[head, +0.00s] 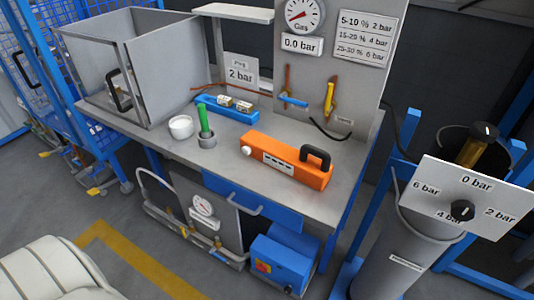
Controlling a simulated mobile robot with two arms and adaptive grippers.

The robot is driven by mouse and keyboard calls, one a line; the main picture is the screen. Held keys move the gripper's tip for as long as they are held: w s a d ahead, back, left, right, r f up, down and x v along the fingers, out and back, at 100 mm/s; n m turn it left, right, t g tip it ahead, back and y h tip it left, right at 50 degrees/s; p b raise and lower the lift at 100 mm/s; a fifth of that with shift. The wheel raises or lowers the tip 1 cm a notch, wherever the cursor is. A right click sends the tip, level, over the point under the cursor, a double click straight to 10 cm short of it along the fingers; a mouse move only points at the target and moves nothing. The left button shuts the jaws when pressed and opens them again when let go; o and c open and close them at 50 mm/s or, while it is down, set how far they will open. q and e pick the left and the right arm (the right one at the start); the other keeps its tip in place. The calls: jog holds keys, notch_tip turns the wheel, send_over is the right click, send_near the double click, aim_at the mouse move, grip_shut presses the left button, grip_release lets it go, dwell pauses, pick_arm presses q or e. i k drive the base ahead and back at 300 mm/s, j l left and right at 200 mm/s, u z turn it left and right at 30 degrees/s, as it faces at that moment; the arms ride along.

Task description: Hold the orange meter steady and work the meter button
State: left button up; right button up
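The orange meter (287,158) lies on the grey workbench, a long box with a black handle (316,157) at its right end. A white panel with small dark marks (278,164) is on its front face, too small to read. A small round white knob (246,152) sits at its left end; I cannot tell for sure whether this is the meter button. Neither of my grippers is in the head view, and nothing touches the meter.
On the workbench (230,182), a white cup (181,127), a green-handled item in a grey pot (206,130) and a blue tray (227,109) stand left of the meter. A grey open box (135,70) is farther left. A pressure dial panel (472,198) stands at right.

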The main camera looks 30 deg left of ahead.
aim_at(246, 150)
jog(key=i+j, duration=0.1)
jog(key=j, duration=0.3)
jog(key=i+j, duration=0.1)
jog(key=j, duration=0.25)
jog(key=i+j, duration=0.1)
jog(key=j, duration=0.3)
jog(key=i+j, duration=0.15)
jog(key=j, duration=0.25)
